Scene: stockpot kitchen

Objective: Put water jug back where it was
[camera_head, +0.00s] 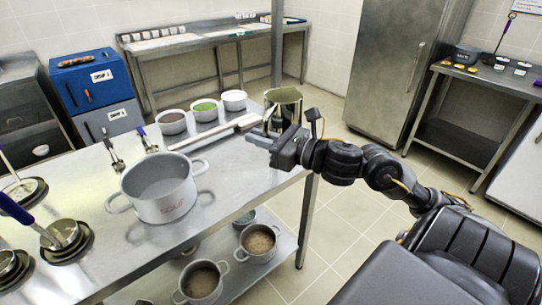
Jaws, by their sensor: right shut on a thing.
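The water jug (284,103) is a shiny metal vessel near the back right corner of the steel table (235,178). My right gripper (268,136) is at its near side, shut on it. The gripper hides the jug's lower near part, so I cannot tell whether its base touches the table. The jug looks roughly upright. My left gripper is out of view.
A large pot (160,188) stands mid-table. Bowls (205,110) line the back edge, with a long pale bar (213,132) in front of them. More pots (258,243) sit on the lower shelf. Open floor lies right of the table.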

